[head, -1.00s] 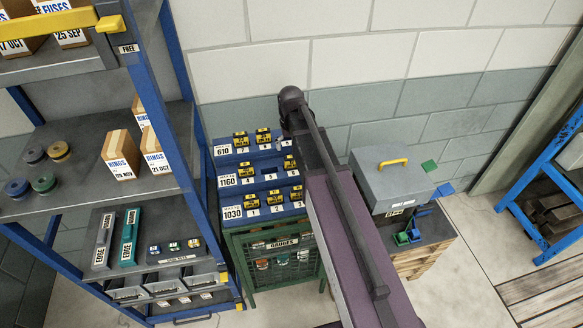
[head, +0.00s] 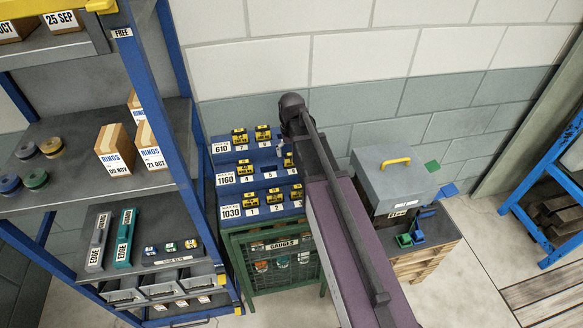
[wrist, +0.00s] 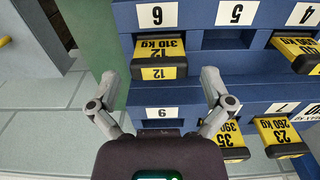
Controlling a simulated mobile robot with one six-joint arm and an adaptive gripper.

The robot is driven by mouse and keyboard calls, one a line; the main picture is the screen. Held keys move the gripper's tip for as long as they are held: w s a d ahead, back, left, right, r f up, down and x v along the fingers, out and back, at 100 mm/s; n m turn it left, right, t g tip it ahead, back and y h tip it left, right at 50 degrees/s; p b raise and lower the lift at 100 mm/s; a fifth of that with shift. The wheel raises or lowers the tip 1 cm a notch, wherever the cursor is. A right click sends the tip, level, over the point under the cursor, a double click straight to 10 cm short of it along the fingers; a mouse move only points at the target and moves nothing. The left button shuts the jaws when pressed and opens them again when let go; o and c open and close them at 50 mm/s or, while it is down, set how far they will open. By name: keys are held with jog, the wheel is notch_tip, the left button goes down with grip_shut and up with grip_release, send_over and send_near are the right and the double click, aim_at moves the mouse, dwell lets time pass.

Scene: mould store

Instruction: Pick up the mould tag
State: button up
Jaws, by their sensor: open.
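A stepped blue rack (head: 213,182) holds several yellow and black mould tags above numbered slots. In the wrist view, which shows the rack upside down, a tag marked 12 and 310 KG (wrist: 158,62) sits at slot 6. The same tag seems to show partly beside my arm in the head view (head: 288,160). My gripper (wrist: 160,82) is open and empty, its fingers spread on either side of the line to tag 12. I cannot tell how far from it they are.
Neighbouring tags (wrist: 298,50) stand in other slots; slot 5 is empty. A green gauge cabinet (head: 232,275) is under the rack. A shelf unit (head: 160,100) stands close at left, a grey case (head: 385,180) at right. Some floor at right is clear.

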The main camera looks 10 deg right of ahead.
jog(key=shift+f+b, duration=0.4)
jog(key=shift+f, duration=0.25)
jog(key=c, duration=1)
